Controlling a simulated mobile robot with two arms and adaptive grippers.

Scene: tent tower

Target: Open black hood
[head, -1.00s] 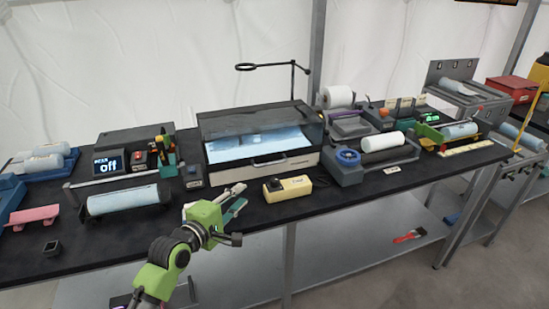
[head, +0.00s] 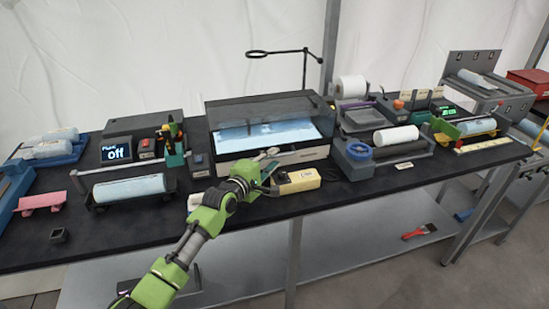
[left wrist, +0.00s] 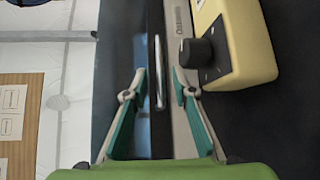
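The black hood (head: 270,108) is a dark see-through cover, lowered over a lit light-blue interior, on a box with a pale front at the middle of the bench. In the left wrist view, a thin metal handle (left wrist: 159,72) stands out from the box front. My left gripper (head: 269,165) is at the front of the box. Its two fingers (left wrist: 159,78) are open, one on each side of the handle, with gaps showing. In the head view my gripper largely hides the handle. My right gripper is not in view.
A yellow box with a black knob (head: 298,181) stands close to the right of my left gripper; it also shows in the left wrist view (left wrist: 232,50). A ring on a stand (head: 290,53) rises behind the hood. A roller device (head: 130,188) is at left.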

